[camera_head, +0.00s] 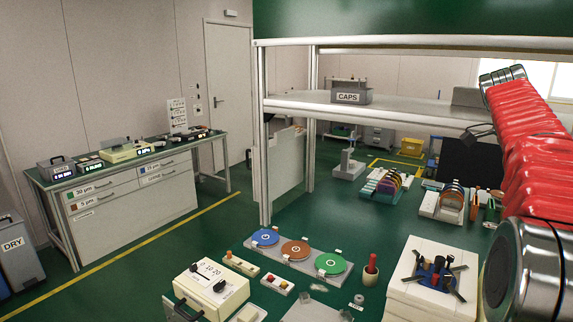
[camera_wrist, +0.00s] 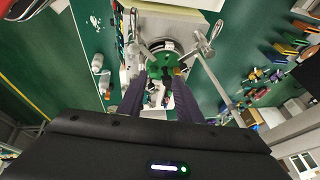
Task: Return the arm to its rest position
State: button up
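My arm, in a red sleeve with metal joints, runs up the right side of the head view. My gripper is not clearly visible there. In the wrist view, the two dark fingers of my gripper (camera_wrist: 160,76) stand apart with a gap between them. Nothing is clearly held. Beyond the fingertips are a green round plate (camera_wrist: 188,52) and small items, partly covered by the fingers.
Blue (camera_head: 265,238), orange (camera_head: 295,250) and green (camera_head: 330,264) discs lie on the green bench. A DRY bin (camera_head: 14,245) stands far left.

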notch_tip(320, 180, down, 7)
jog(key=w+a+n+t, duration=0.1)
jog(key=w+n, duration=0.2)
jog(key=n, duration=0.5)
jog(key=s+a+f+n+t+y, duration=0.1)
jog(key=a+f+n, duration=0.25)
jog(key=a, duration=0.25)
jog(key=s+a+f+n+t+y, duration=0.1)
jog(key=s+a+f+n, duration=0.1)
jog(key=a+n, duration=0.3)
jog(key=s+a+f+n+t+y, duration=0.1)
jog(key=s+a+f+n, duration=0.2)
jog(key=s+a, duration=0.6)
jog(key=s+a+f+n+t+y, duration=0.1)
jog(key=s+a+f+n, duration=0.3)
jog(key=s+a, duration=0.5)
jog(key=shift+s+a+f+n+t+y, duration=0.15)
jog(key=shift+s+a+n+t+y, duration=0.55)
jog(key=shift+a, duration=3.8)
